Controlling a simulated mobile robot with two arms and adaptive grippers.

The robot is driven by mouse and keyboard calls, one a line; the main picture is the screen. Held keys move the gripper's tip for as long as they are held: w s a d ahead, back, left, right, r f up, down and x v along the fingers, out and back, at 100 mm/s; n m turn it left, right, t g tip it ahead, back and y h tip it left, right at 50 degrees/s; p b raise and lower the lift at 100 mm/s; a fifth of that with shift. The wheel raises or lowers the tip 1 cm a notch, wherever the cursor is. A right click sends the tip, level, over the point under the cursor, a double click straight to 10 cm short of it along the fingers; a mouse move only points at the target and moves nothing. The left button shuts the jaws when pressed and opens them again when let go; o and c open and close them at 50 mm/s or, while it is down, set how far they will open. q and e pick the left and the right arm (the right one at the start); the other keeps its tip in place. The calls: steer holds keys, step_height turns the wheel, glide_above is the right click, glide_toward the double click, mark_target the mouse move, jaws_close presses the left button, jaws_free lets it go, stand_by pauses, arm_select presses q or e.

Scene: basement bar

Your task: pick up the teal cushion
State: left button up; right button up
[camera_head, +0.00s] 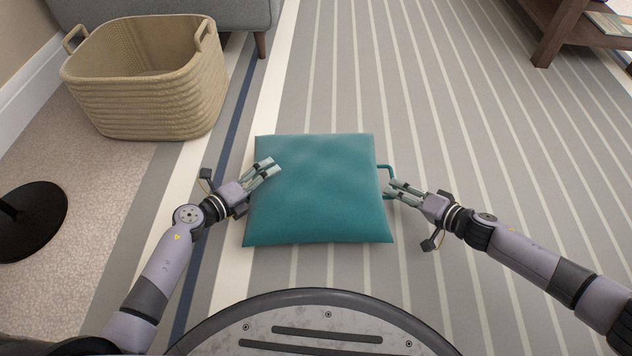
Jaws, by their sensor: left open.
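The teal cushion (318,190) lies flat on the striped rug in the middle of the view. A teal loop handle (388,168) sticks out from its right side. My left gripper (271,167) is open, with its fingertips over the cushion's left edge. Whether they touch the cushion is unclear. My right gripper (389,188) is at the cushion's right edge, with its fingertips at the lower part of the handle. The fingers hide that part of the handle, and I cannot tell whether they are closed on it.
A woven basket (150,100) stands at the upper left, beside a grey sofa (190,12). A black round stand base (35,220) is at the left edge. A dark wooden shelf unit (560,30) is at the upper right. The striped rug (470,110) around the cushion is clear.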

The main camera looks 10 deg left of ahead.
arm_select(q)
steer(key=shift+w+d, duration=0.1)
steer(key=shift+d, duration=0.05)
arm_select(e)
steer(key=shift+w+a, duration=0.1)
steer(key=shift+a, duration=0.05)
arm_select(q)
steer(key=shift+c, duration=0.5)
arm_select(e)
steer(key=shift+c, duration=0.6)
arm_select(q)
steer(key=c, duration=0.7)
arm_select(e)
jaws_close()
arm_select(q)
steer(key=c, duration=0.5)
steer(key=shift+o, duration=0.2)
